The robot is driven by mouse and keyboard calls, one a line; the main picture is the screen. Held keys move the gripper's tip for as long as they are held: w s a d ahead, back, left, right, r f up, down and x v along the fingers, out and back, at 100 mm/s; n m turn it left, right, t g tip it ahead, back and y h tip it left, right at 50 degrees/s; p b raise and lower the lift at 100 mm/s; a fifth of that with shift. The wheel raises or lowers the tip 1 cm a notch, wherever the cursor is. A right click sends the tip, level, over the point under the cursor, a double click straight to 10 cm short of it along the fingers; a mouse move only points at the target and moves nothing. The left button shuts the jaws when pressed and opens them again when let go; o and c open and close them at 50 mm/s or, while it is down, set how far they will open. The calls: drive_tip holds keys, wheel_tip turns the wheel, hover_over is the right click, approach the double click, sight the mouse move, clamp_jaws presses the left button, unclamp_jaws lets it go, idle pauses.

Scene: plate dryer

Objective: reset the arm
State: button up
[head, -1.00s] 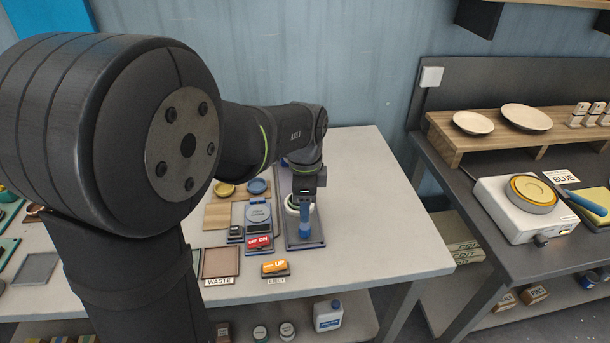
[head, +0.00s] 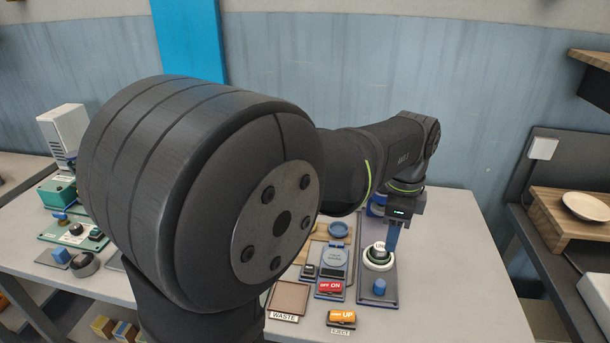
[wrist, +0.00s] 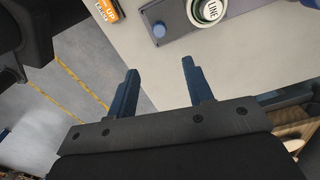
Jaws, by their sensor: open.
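My gripper (head: 393,238) hangs from my arm at the right of the table in the head view, its blue fingers pointing down just behind and right of the round LINE dial (head: 379,257). In the wrist view, the two blue fingers of my gripper (wrist: 160,66) stand apart with nothing between them. The LINE dial, with its white ring, also shows at the top of the wrist view (wrist: 209,11), beyond the fingertips. It sits on a grey base plate (head: 378,292) that has a small blue knob (head: 379,286).
A wooden shelf (head: 572,220) stands on the bench at the right. The pale tabletop (head: 450,270) right of the plate is clear.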

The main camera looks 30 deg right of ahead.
sight(381, 280)
wheel_tip(381, 280, down, 17)
drive_tip(key=shift+f, duration=0.2)
drive_tip(key=shift+w+d, duration=0.1)
idle(0.5)
wheel_tip(381, 280, up, 17)
drive_tip(key=shift+r, duration=0.2)
idle(0.6)
drive_tip(key=shift+f, duration=8.75)
drive_tip(key=shift+w+d, duration=0.25)
